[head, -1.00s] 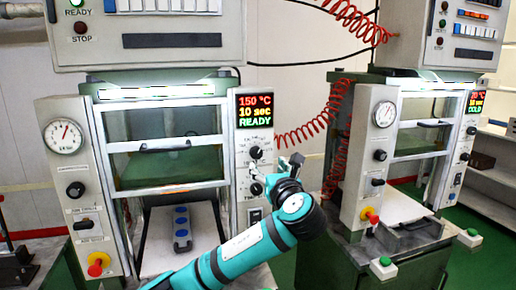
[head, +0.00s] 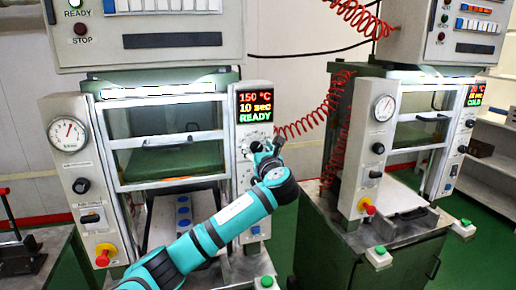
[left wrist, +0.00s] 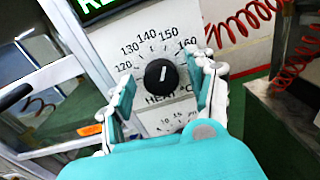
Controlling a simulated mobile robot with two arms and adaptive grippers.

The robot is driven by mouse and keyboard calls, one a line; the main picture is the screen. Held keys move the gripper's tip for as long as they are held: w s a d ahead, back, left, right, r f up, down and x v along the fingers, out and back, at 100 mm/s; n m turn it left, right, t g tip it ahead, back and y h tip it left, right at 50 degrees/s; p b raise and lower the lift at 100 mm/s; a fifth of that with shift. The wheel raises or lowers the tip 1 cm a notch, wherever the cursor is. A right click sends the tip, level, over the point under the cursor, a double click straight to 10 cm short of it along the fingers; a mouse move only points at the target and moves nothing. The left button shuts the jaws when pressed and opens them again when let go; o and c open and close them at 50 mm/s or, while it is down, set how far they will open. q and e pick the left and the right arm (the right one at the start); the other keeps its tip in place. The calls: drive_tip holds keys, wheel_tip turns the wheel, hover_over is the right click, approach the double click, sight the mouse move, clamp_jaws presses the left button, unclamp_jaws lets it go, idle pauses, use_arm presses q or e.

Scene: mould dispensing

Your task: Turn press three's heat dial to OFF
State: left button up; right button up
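The heat dial (left wrist: 161,76) is a round black knob with a white pointer line, on a white panel lettered HEAT with a scale from 120 to 160. Its pointer stands near upright, tipped slightly right, near 150. In the head view my left gripper (head: 263,147) is at the right-hand panel of the near press (head: 249,95) and hides the dial. In the left wrist view the gripper's two fingers are open, one on each side of the knob, with gaps visible. The press display (head: 255,106) reads 150 °C, 10 sec, READY. No press number is legible. My right gripper is not seen.
A second press (head: 352,150), its display reading COLD, stands to the right. A coiled red hose (head: 303,122) hangs between the presses. The near press has a red-and-yellow knob (head: 103,257) low on its left panel and a green button (head: 266,282) at its front.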

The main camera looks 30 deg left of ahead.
use_arm(q)
drive_tip(key=c, duration=1)
